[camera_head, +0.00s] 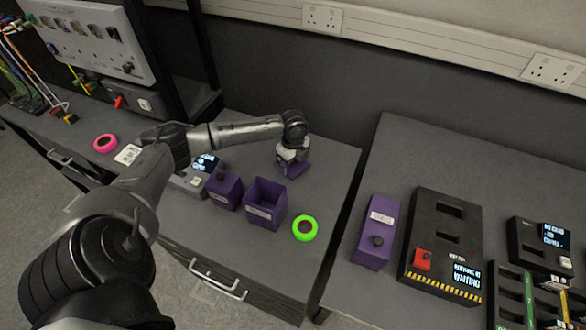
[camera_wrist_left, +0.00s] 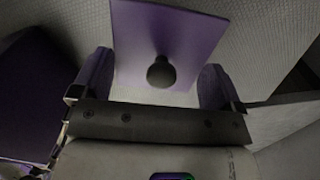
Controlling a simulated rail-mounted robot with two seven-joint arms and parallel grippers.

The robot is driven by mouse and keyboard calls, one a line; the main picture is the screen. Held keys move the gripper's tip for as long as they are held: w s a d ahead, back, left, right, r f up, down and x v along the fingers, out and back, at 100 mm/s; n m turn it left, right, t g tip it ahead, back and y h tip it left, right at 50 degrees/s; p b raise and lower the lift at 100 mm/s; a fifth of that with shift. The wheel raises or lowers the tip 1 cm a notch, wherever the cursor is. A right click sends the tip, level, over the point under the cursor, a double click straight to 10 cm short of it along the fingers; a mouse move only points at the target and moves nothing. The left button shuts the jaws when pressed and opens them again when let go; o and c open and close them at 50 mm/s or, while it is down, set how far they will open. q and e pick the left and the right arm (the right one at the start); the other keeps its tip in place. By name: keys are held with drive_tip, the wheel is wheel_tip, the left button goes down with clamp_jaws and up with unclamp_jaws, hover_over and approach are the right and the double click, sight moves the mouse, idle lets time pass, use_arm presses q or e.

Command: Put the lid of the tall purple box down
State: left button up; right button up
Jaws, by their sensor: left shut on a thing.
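The tall purple box (camera_head: 266,214) stands on the left bench with its top open and a white label on its front. Its lid is a flat purple plate (camera_head: 294,169) behind and slightly right of the box, at my left gripper (camera_head: 292,158). In the left wrist view, the lid (camera_wrist_left: 185,40) with a round dark knob (camera_wrist_left: 161,72) lies between the two fingers of my left gripper (camera_wrist_left: 158,85). The gripper is shut on the lid. Whether the lid touches the bench cannot be told. My right gripper is not in view.
A smaller purple box with a knob (camera_head: 224,190) stands left of the open box. A green tape ring (camera_head: 305,228) lies right of it. A grey device with a screen (camera_head: 195,178) is further left. The bench top (camera_head: 330,170) right of the lid is clear.

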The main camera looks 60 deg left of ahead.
sight(293, 164)
use_arm(q)
drive_tip(key=shift+f+b, duration=0.55)
drive_tip(key=shift+f, duration=1.45)
drive_tip(key=shift+f, duration=0.1)
drive_tip(key=o, duration=0.6)
drive_tip(key=shift+c, duration=0.2)
